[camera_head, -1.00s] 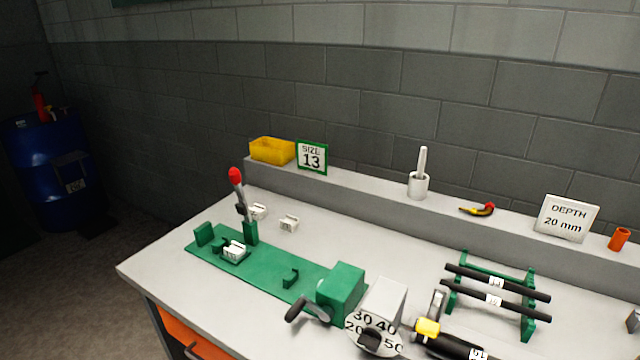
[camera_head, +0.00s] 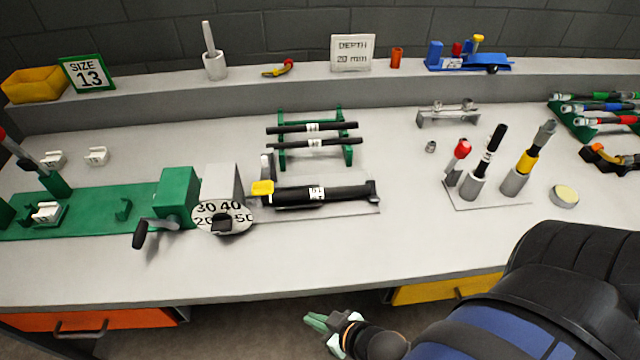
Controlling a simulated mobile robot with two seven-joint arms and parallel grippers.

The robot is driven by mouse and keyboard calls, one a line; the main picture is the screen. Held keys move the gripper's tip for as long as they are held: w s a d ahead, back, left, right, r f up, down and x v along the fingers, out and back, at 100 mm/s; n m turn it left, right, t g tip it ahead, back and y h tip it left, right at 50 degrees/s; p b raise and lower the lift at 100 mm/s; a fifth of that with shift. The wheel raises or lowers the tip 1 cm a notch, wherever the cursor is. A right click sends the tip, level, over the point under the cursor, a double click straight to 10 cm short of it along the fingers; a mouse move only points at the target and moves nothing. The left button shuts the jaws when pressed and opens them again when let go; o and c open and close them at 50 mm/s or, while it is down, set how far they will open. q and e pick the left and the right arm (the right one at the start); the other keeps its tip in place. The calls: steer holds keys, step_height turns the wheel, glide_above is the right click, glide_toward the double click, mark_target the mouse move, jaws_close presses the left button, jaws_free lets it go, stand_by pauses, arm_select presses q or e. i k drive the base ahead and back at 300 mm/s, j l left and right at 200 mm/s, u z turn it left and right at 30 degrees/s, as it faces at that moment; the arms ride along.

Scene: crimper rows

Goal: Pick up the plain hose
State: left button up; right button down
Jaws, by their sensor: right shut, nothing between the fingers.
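Two black hoses with white labels lie across a green rack: the rear hose (camera_head: 290,128) and the front hose (camera_head: 290,145). A thicker black hose (camera_head: 345,193) with a white label lies on a grey plate in front of the rack, beside a yellow-handled part. I cannot tell from the labels which one is the plain hose. My right gripper (camera_head: 315,321) is shut and empty, low in front of the bench's front edge, well apart from the hoses. My left gripper is not in view.
A green crimper base (camera_head: 95,212) with a dial (camera_head: 222,218) stands left. Upright tools (camera_head: 473,187) stand in holders at right. Colour-marked hoses (camera_head: 600,108) lie on a far-right rack. The bench top (camera_head: 400,250) is clear along the front middle.

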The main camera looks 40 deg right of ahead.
mark_target(313, 194)
steer(key=k+z, duration=0.1)
steer(key=z, duration=0.9)
